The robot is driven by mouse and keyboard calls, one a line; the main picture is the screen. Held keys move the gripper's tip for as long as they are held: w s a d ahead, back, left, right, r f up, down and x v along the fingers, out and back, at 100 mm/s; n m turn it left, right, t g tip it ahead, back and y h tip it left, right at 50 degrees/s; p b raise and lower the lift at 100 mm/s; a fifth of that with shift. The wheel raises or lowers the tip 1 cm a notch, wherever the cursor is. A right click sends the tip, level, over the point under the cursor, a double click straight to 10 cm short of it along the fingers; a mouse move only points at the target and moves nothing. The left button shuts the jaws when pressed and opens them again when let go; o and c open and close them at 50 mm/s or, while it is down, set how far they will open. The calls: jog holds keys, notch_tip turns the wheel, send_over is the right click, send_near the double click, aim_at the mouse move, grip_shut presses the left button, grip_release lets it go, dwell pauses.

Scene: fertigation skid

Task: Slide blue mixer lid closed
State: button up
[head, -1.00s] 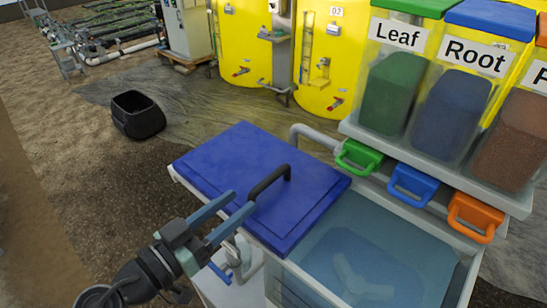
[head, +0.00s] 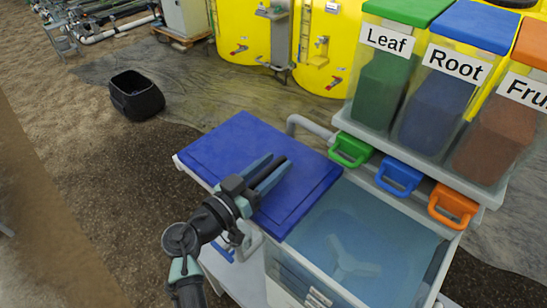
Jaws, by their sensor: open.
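The blue mixer lid (head: 232,147) lies flat over the left part of the mixer tank. The right part of the tank (head: 350,262) is uncovered and shows a pale three-armed stirrer (head: 352,262) inside. My gripper (head: 277,166) is over the right half of the lid, its two teal-grey fingers apart and pointing to the upper right. The lid's black handle is mostly hidden behind the fingers. I cannot tell whether the fingers touch it or straddle it.
Clear hoppers marked Leaf (head: 384,85), Root (head: 446,100) and a partly cut-off label stand behind the tank, with green (head: 350,150), blue (head: 399,178) and orange (head: 453,206) handles below. A black bin (head: 137,98) stands on the ground at left. Yellow tanks (head: 250,35) stand behind.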

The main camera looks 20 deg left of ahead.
jog(key=shift+w+d, duration=0.15)
jog(key=shift+w, duration=0.05)
grip_shut()
dwell(1.4)
